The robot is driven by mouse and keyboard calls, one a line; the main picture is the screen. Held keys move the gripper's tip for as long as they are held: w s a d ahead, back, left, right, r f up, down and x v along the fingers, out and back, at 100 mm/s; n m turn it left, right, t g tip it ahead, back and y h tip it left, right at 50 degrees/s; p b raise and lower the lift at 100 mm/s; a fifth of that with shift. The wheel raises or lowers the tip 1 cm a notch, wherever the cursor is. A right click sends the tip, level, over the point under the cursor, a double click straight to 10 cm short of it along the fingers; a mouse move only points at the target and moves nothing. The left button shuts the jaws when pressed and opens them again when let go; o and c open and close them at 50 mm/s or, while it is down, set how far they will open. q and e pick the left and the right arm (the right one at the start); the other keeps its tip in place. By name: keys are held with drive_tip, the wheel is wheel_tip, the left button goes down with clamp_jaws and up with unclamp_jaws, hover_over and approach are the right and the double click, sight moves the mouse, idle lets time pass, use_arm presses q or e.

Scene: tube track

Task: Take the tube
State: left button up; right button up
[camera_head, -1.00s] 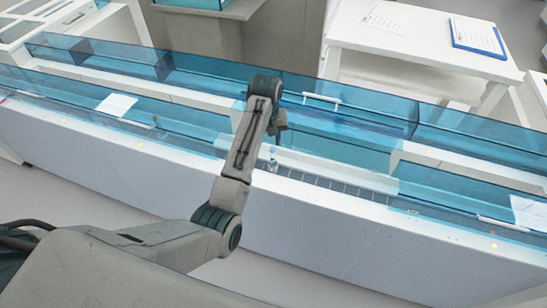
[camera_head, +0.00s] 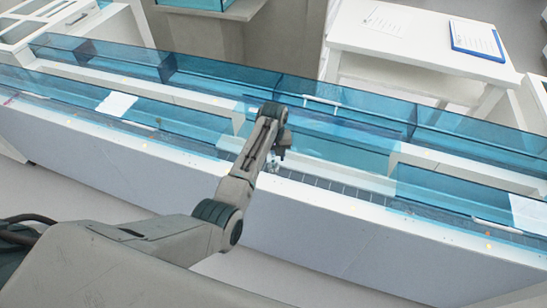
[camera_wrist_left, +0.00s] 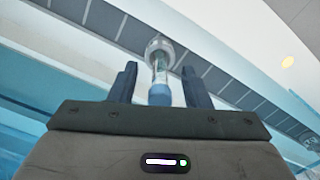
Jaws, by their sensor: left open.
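A clear tube (camera_wrist_left: 160,72) with a blue end shows in the left wrist view, its far end at a round, pale translucent piece over the dark track (camera_wrist_left: 225,87). In the head view a small pale shape at the track, likely the tube (camera_head: 272,166), shows beside my left gripper (camera_head: 281,152). In the left wrist view the fingers of my left gripper (camera_wrist_left: 159,69) are apart, one on each side of the tube, with gaps showing between. Whether the tube touches anything near the palm is unclear. My right gripper is out of view.
Blue transparent panels (camera_head: 345,150) stand behind the track, with more along the bench (camera_head: 330,235). A white handle bar (camera_head: 322,101) sits on one panel. A white table (camera_head: 400,50) with a blue clipboard (camera_head: 477,40) stands behind. The floor in front is clear.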

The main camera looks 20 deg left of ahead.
use_arm(q)
drive_tip(key=shift+f, duration=0.35)
drive_tip(key=c, duration=0.8)
drive_tip(key=shift+c, duration=0.2)
drive_tip(key=shift+r, duration=0.1)
wheel_tip(320, 180, up, 9)
drive_tip(key=shift+r+b, duration=0.1)
drive_tip(key=shift+b, duration=1)
drive_tip(key=shift+r, duration=0.35)
drive_tip(key=shift+c, duration=0.5)
